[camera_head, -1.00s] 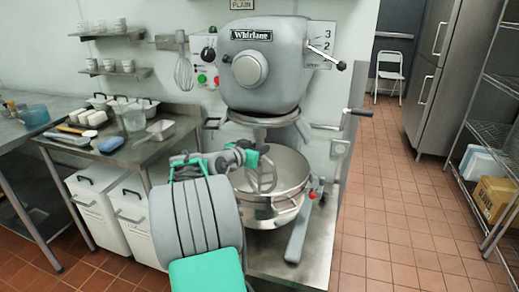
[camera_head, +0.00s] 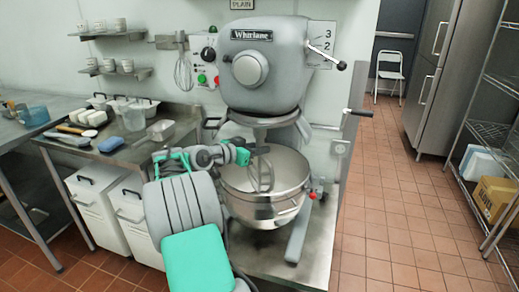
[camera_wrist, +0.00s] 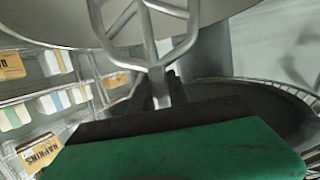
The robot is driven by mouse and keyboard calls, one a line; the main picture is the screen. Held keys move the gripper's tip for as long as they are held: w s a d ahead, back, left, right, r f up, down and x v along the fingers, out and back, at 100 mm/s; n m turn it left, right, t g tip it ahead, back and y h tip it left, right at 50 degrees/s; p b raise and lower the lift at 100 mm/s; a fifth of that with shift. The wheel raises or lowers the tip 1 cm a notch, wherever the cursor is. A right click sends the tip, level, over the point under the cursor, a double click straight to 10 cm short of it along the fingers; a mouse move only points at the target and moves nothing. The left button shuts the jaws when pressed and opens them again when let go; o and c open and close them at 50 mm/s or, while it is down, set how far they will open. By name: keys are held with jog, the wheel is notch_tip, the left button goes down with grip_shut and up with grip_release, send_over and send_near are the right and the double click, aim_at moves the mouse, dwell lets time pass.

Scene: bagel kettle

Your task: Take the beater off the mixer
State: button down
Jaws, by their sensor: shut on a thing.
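The grey mixer (camera_head: 262,65) stands on a metal table in the middle of the head view. The grey metal beater (camera_head: 265,174) hangs below its head, with its lower part in the steel bowl (camera_head: 290,203). In the wrist view the beater (camera_wrist: 158,35) rises from between the dark fingers (camera_wrist: 160,92). I cannot tell whether the beater's top is still joined to the mixer.
The mixer's side lever (camera_head: 341,65) juts out right. A steel side table (camera_head: 122,155) with tubs and a blue block (camera_head: 111,144) stands at left. The tiled floor at right is clear, before a wire shelf (camera_head: 490,130).

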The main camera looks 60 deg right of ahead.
jog(key=shift+m+g, duration=0.3)
jog(key=shift+g, duration=0.1)
jog(key=shift+s+r, duration=0.1)
jog(key=shift+r, duration=0.1)
jog(key=shift+f+b, duration=0.6)
jog(key=shift+f, duration=0.05)
jog(key=shift+r, duration=0.15)
jog(key=shift+f+b, duration=0.2)
jog(key=shift+b, duration=0.35)
